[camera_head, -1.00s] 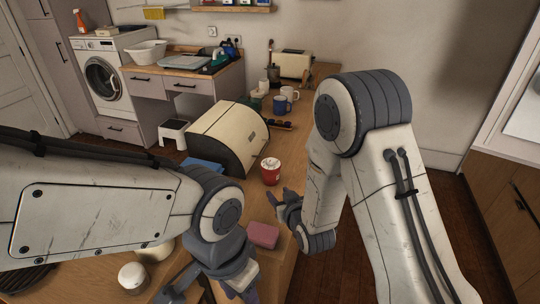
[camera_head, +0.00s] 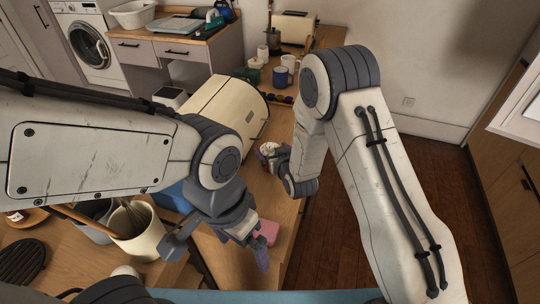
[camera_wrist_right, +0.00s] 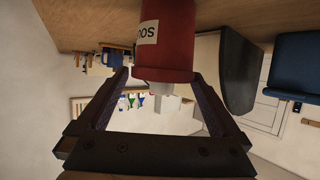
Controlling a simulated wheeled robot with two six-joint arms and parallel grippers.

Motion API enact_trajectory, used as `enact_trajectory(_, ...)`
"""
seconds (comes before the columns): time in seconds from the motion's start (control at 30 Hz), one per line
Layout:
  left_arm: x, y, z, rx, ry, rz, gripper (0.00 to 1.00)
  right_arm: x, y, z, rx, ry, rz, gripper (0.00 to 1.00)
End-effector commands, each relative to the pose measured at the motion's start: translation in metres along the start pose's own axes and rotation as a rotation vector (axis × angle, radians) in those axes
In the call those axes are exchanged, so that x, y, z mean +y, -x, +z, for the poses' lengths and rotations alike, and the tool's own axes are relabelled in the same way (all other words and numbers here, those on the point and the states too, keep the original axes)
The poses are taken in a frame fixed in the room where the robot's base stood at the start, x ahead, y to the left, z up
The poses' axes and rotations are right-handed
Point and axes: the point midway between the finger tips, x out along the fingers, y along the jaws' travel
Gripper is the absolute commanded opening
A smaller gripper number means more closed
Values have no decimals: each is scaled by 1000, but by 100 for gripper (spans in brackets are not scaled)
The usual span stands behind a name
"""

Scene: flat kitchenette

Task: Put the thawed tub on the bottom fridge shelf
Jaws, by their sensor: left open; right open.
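A red tub (camera_head: 268,149) with a pale top stands on the wooden counter in front of the bread bin. In the right wrist view the tub (camera_wrist_right: 168,40) appears upside down, with part of a pale label showing. My right gripper (camera_head: 275,158) is at the tub, its jaws open. In the wrist view its two fingers (camera_wrist_right: 160,98) are spread with the tub at and beyond their tips; I cannot tell whether they touch it. My left gripper (camera_head: 220,250) is open and empty, low over the counter beside a pink sponge (camera_head: 268,230). No fridge shelf is in view.
A cream bread bin (camera_head: 225,110) stands just behind and left of the tub. Mugs (camera_head: 283,76) and a toaster (camera_head: 295,27) stand farther back. A utensil pot (camera_head: 138,235) is at the lower left. Open floor (camera_head: 380,180) lies right of the counter.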

Motion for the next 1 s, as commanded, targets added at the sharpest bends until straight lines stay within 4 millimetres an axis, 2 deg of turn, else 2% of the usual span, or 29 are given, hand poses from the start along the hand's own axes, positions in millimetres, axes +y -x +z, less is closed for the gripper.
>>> enact_trajectory(0.1, 1, 14, -1, 0, 1, 0, 100, -2, -16, 1, -2, 1, -1, 100)
enact_trajectory(0.3, 1, 19, -1, 0, 1, 0, 100, -4, -38, 3, -1, 1, -2, 100)
enact_trajectory(0.57, 1, 19, -1, 0, 1, 0, 100, -4, -42, 4, 0, 1, -2, 100)
enact_trajectory(0.6, 1, 19, -1, 0, 1, 0, 100, -4, -42, 4, 0, 1, -2, 96)
enact_trajectory(0.77, 1, 19, -1, 0, 1, 0, 100, -4, -42, 4, 0, 1, -2, 35)
enact_trajectory(0.8, 1, 19, -1, 0, 1, 0, 100, -4, -42, 4, 0, 1, -2, 20)
enact_trajectory(0.87, 1, 19, -1, 0, 1, 0, 100, -4, -42, 2, 3, 1, -2, 0)
enact_trajectory(1.0, 1, 19, -1, 0, 1, 0, 100, -4, -42, 2, 3, 1, -2, 0)
